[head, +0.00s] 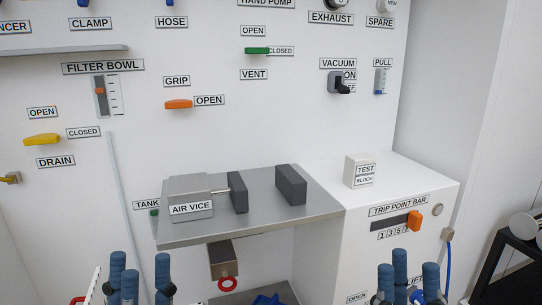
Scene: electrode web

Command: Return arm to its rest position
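My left gripper (143,274) shows at the bottom left edge of the head view, its blue fingers pointing up. The fingers stand apart with nothing between them. My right gripper (411,276) shows at the bottom right, its blue fingers also up, spread and empty. Both are in front of the panel and low in the picture; neither is seen touching anything. My arm links behind the fingers are mostly outside the view.
A steel shelf (262,222) carries the air vice (190,188), its dark jaws apart. A white test block (360,169) sits on the white cabinet (415,180) with an orange trip point slider (414,221). A red ring (228,283) hangs below the shelf. A dark cart (518,262) stands right.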

